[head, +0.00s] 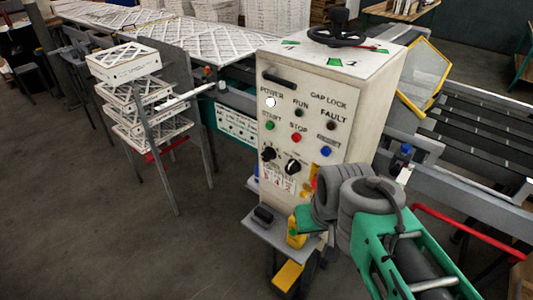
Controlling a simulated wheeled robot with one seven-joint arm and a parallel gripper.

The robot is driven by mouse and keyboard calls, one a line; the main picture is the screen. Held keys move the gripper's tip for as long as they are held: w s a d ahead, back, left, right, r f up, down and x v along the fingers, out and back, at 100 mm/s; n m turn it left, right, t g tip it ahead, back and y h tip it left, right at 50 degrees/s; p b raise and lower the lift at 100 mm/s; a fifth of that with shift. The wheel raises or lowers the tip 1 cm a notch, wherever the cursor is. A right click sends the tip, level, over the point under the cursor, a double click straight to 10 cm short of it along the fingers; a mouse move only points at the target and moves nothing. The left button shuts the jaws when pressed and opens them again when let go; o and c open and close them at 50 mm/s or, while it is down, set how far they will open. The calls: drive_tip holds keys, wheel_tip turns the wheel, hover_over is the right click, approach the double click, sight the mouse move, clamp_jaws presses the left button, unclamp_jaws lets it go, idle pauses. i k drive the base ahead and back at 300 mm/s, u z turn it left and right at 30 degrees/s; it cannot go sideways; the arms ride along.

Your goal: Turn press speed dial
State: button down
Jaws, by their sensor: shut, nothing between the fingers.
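The control box (333,110) is a cream cabinet with buttons and lamps on its front. Two black rotary knobs sit low on this face: a left knob (268,154) and a right knob (292,167) with a pale pointer mark. Their labels are too small to read, so I cannot tell which is the press speed dial. My arm's grey joints and green link come in from the lower right, in front of the box's lower right part. My gripper's fingers are not visible, and I cannot tell how near they are to the knobs.
A black handwheel (336,37) tops the box. A red and yellow stop button (314,182) is partly behind my arm. Boxed filters (124,62) are stacked on a rack at left. A roller conveyor (460,105) lies at right. Floor at lower left is clear.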

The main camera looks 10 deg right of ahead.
sight(269, 153)
drive_tip(key=k, duration=0.45)
drive_tip(key=u, duration=1.7)
drive_tip(key=i, duration=0.85)
drive_tip(key=z, duration=0.4)
